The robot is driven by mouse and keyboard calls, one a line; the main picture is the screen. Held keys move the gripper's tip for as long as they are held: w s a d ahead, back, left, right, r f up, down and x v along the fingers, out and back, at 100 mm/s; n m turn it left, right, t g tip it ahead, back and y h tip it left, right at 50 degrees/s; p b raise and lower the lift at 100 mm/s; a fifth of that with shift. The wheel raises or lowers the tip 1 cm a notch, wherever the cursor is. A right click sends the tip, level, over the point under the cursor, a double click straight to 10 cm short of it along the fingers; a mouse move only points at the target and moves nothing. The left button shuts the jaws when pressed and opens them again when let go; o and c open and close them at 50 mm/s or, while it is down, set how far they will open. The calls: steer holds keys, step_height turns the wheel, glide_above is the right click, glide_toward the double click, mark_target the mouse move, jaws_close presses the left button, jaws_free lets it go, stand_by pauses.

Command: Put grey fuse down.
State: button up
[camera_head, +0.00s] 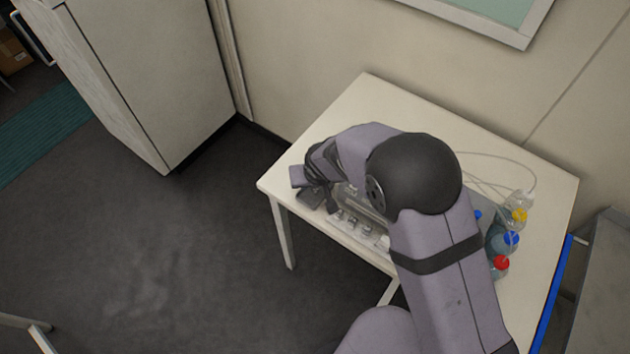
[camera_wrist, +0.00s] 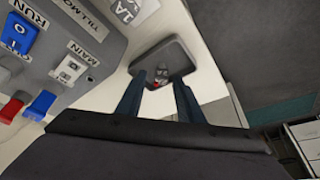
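In the wrist view, two dark blue fingers of my gripper (camera_wrist: 160,82) stand apart over a dark grey tray (camera_wrist: 178,48). A small light grey piece, which looks like the grey fuse (camera_wrist: 162,71), shows between the fingertips, in or just above the tray. A small red spot is beside it. I see no finger pressed on the piece, but its exact contact with the tray is unclear. In the head view, my gripper (camera_head: 316,178) is low at the table's left corner, over the dark tray (camera_head: 309,198); the fuse cannot be made out there.
The white table (camera_head: 350,97) has a clear back left part. A grey panel (camera_wrist: 68,40) with RUN and MAIN labels and red and blue switches is at the wrist view's left.

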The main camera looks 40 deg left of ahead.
steer(key=shift+r, duration=0.1)
steer(key=shift+r+p, duration=0.1)
steer(key=shift+p, duration=0.2)
steer(key=b+v, duration=0.4)
steer(key=v, duration=0.8)
steer(key=w+d, duration=0.1)
steer(key=d, duration=0.2)
steer(key=w+d+m+h, duration=0.1)
steer(key=w+d, duration=0.1)
steer(key=d, duration=0.1)
steer(key=w+d+m, duration=0.1)
steer(key=d, duration=0.3)
steer(key=shift+w, duration=0.35)
steer(key=d, duration=0.3)
steer(key=w+d+m+h, duration=0.1)
steer(key=d, duration=0.3)
steer(key=d+m, duration=0.1)
steer(key=d, duration=0.3)
steer(key=shift+w+g, duration=0.3)
steer(key=shift+g, duration=0.1)
steer(key=s+d+f+m+g, duration=0.1)
steer(key=s+d, duration=0.4)
steer(key=d, duration=0.5)
steer(key=s+d+f+m+g+h, duration=0.1)
steer(key=s+d+m, duration=0.3)
steer(key=d, duration=0.6)
steer(key=shift+s+d, duration=0.2)
steer(key=shift+s, duration=0.5)
